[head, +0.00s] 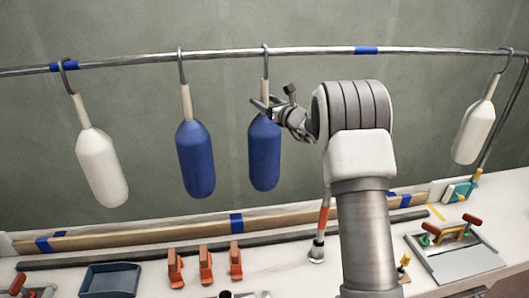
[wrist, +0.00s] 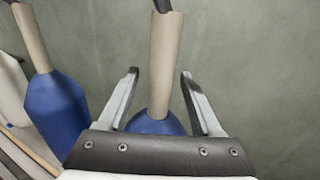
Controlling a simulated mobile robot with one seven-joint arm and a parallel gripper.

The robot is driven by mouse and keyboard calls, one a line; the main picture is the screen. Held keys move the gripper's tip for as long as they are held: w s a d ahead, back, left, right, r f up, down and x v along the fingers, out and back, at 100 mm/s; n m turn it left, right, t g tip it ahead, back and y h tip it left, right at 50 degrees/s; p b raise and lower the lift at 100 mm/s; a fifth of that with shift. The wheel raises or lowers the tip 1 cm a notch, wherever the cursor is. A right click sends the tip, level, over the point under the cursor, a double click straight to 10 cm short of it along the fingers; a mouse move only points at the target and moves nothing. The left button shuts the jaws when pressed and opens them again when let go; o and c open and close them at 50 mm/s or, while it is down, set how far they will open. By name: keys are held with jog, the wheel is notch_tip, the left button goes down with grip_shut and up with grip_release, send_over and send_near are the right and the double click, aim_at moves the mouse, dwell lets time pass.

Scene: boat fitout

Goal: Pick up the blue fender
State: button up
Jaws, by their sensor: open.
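Two blue fenders hang by hooks from the metal rail. One blue fender (head: 195,160) is left of centre, the other blue fender (head: 264,155) is to its right, by my gripper (head: 268,105). In the wrist view my gripper (wrist: 160,85) is open, with one finger on each side of the right fender's beige neck (wrist: 165,65). The neck stands between the fingers with gaps on both sides. The top of its blue body (wrist: 157,124) shows below, partly hidden by the gripper's base. The left blue fender (wrist: 52,108) also shows in the wrist view, apart from the fingers.
White fenders hang at the far left (head: 102,167) and far right (head: 473,132). The rail (head: 220,53) runs across above. The bench below holds a blue tray (head: 112,281), orange clamps (head: 205,265) and a grey board (head: 455,260) with tools.

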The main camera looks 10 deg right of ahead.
grip_shut()
dwell(0.3)
dwell(1.1)
jog(key=shift+r, duration=0.15)
